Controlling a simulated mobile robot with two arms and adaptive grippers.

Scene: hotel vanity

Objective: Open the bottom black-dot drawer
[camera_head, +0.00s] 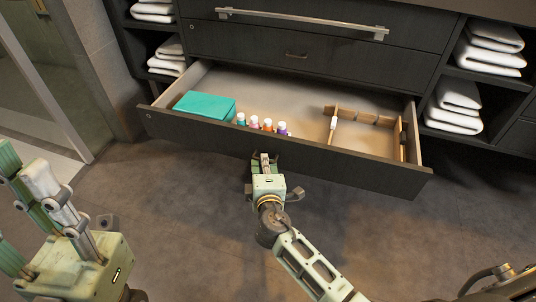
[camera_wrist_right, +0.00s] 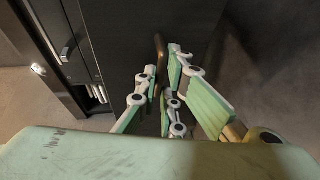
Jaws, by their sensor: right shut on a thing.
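The bottom drawer (camera_head: 290,152) of the dark vanity is pulled well out, with its inside open to view. A small round mark (camera_head: 149,115) sits near the left end of its front. My right gripper (camera_head: 265,160) is at the middle of the drawer front, its fingers shut on the drawer handle. The brown handle (camera_wrist_right: 160,47) shows between the fingers in the right wrist view, partly hidden by them. My left gripper (camera_head: 28,180) is at the lower left, open and empty, away from the drawer.
The drawer holds a teal box (camera_head: 205,106), several small capped bottles (camera_head: 267,125) and a wooden divider (camera_head: 365,116). A closed drawer (camera_head: 300,48) is above. Folded towels (camera_head: 455,105) fill side shelves. A glass panel (camera_head: 40,90) stands left. The floor in front is clear.

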